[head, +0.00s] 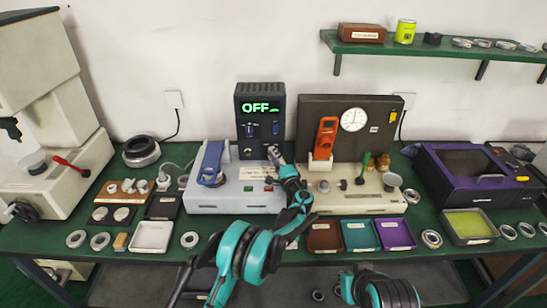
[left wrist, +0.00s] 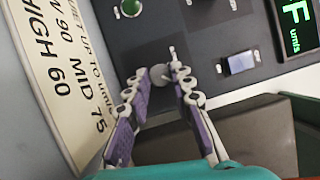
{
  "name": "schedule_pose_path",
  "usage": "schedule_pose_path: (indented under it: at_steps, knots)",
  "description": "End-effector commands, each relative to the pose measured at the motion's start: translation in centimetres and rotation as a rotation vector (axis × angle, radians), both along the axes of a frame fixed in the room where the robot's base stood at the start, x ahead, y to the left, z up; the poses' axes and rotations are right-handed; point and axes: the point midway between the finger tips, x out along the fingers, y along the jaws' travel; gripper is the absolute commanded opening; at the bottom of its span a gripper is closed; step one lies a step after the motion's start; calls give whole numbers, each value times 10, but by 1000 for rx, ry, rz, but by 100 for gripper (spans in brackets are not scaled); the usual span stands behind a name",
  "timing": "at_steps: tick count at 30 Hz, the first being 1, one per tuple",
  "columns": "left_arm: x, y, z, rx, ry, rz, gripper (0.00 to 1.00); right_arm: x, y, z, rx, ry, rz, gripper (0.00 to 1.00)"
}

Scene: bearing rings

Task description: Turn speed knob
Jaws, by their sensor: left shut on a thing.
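The dark control panel (head: 242,103) stands at the back of the table with a lit green OFF display (head: 261,107). My left gripper (head: 272,151) is at the panel's lower right in the head view. In the left wrist view its two purple-padded fingers (left wrist: 160,73) are closed in around the dark speed knob (left wrist: 161,78), which is mostly hidden between the fingertips. A pale pointer (left wrist: 172,53) shows just beyond them. A blue rocker switch (left wrist: 240,63) and a green button (left wrist: 130,8) are apart from the fingers. My right gripper is out of view.
A white sign (left wrist: 62,70) listing LOW 90, MID 75 and HIGH 60 lies beside the panel. A blue clamp-like part (head: 211,162) is left of my gripper. Small trays (head: 151,236) line the front.

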Motion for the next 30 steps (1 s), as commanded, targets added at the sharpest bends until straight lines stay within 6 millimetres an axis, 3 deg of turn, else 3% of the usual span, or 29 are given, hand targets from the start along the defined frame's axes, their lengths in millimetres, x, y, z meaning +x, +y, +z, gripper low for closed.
schedule_pose_path:
  at_steps: [6, 7, 9, 20, 23, 30]
  knots:
    - [0, 0, 0, 0, 0, -1, 0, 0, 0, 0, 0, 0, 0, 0]
    - [0, 0, 0, 0, 0, -1, 28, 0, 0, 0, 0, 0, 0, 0]
    - [0, 0, 0, 0, 0, -1, 44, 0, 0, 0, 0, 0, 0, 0]
    - [-3, -2, 0, -1, 0, -1, 44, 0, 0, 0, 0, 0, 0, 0]
    - [-14, -8, -1, -1, 0, -3, 44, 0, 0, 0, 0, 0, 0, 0]
    - [-62, -28, -5, 0, 0, -4, 44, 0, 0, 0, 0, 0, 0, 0]
